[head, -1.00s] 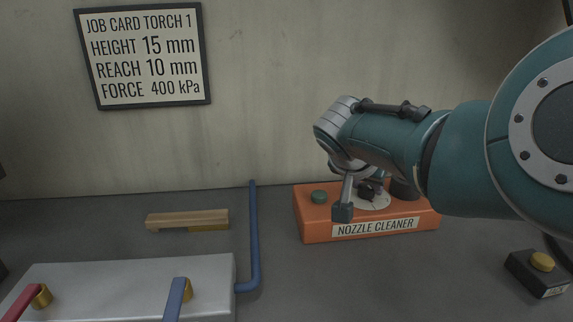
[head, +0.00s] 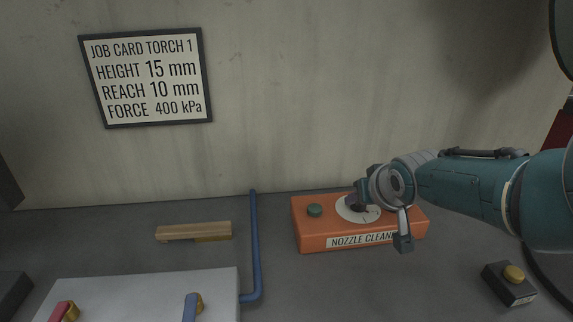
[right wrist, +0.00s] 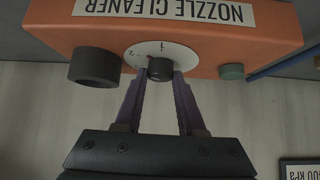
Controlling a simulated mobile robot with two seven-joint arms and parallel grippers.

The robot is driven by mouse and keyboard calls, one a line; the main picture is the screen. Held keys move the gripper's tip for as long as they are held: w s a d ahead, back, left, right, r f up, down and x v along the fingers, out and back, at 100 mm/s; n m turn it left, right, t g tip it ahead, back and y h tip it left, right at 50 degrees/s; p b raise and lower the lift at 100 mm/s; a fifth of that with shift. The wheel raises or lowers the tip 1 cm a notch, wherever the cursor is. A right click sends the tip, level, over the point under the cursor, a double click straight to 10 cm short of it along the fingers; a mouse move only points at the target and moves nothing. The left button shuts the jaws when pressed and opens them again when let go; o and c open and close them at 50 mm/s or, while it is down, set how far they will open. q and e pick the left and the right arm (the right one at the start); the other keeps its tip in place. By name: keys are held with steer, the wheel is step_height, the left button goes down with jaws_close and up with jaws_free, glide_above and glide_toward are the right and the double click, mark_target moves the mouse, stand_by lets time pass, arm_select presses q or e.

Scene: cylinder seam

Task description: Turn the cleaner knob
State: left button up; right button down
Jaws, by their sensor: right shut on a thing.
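The orange nozzle cleaner box (head: 312,235) stands on the bench against the wall. A white dial (head: 373,216) lies on its top; it also shows with marks in the right wrist view (right wrist: 185,58). The black knob (right wrist: 160,69) sits at the dial's centre. My right gripper (right wrist: 161,74) has its two purple fingers closed on either side of the knob. In the head view my right gripper (head: 354,203) reaches the dial from the right, and its hand hides much of the knob. My left gripper is not in view.
A green button (head: 314,210) is left of the dial. A dark round port (right wrist: 95,67) is on the box's other side. A blue pipe (head: 255,245), a wooden-handled brush (head: 193,232) and a yellow-button box (head: 509,284) are nearby. A job card (head: 147,78) hangs on the wall.

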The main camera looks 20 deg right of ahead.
steer(key=shift+s+f+n, duration=0.1)
steer(key=shift+n, duration=0.2)
stand_by(0.5)
steer(key=c, duration=0.5)
jaws_free()
steer(key=p+v, duration=1)
steer(key=p, duration=0.4)
steer(key=shift+d, duration=0.25)
